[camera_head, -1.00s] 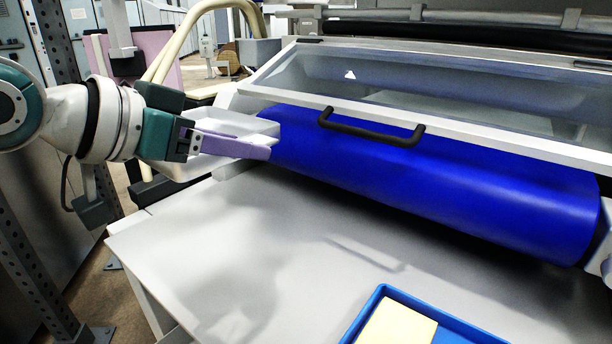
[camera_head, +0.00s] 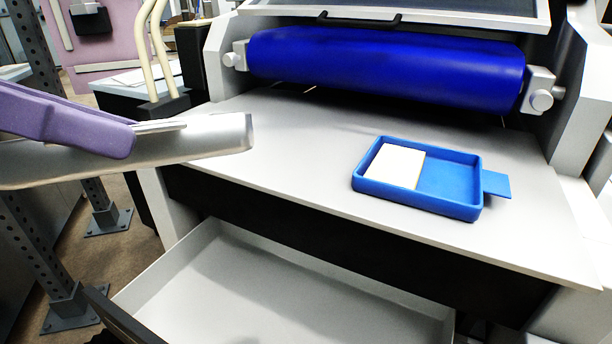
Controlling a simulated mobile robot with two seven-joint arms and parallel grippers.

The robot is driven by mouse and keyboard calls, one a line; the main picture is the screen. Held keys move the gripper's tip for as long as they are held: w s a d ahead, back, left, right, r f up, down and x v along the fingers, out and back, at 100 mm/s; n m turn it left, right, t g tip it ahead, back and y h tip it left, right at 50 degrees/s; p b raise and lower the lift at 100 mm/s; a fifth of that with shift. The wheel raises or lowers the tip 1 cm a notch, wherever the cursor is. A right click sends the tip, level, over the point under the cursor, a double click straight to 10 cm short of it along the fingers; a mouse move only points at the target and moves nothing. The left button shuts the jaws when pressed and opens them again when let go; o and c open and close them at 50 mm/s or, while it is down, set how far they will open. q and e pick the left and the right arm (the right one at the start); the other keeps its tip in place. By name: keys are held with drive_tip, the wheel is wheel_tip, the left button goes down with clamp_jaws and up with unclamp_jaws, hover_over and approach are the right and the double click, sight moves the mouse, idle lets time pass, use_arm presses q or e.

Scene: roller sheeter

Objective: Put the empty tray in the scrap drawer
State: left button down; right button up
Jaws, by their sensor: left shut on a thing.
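My left gripper (camera_head: 125,135) comes in from the left, with its purple finger large and close to the camera. It is shut on the rim of the pale grey empty tray (camera_head: 205,143), of which only part shows, cut off by the left edge. The held tray is in the air, left of the work table and above the level of the drawer. The scrap drawer (camera_head: 170,265) is pulled open under the table at the bottom, with a bare pale inside. Its near part runs out of the frame. My right gripper is not in view.
A blue tray (camera_head: 448,207) with a cream slab (camera_head: 396,165) in it stands on the grey table top (camera_head: 290,150). The blue roller (camera_head: 385,68) lies behind it. Dark perforated posts (camera_head: 92,200) stand at the left. The table's front edge overhangs the drawer's back.

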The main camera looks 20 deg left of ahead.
use_arm(q)
drive_tip(key=s+a+f+n+t+y+b, duration=0.15)
drive_tip(key=f+b, duration=0.35)
drive_tip(key=f, duration=0.5)
drive_tip(key=s+a+f+n+b, duration=0.1)
drive_tip(key=a+f+n+b, duration=0.1)
drive_tip(key=f+b, duration=0.6)
drive_tip(key=w+d+f+p, duration=0.2)
drive_tip(key=w+d+p, duration=0.2)
drive_tip(key=w+d, duration=0.85)
wheel_tip(320, 180, down, 18)
drive_tip(key=b, duration=0.8)
drive_tip(key=shift+s+f, duration=0.2)
drive_tip(key=shift+s, duration=0.05)
drive_tip(key=shift+f, duration=0.1)
drive_tip(key=shift+c, duration=1)
unclamp_jaws()
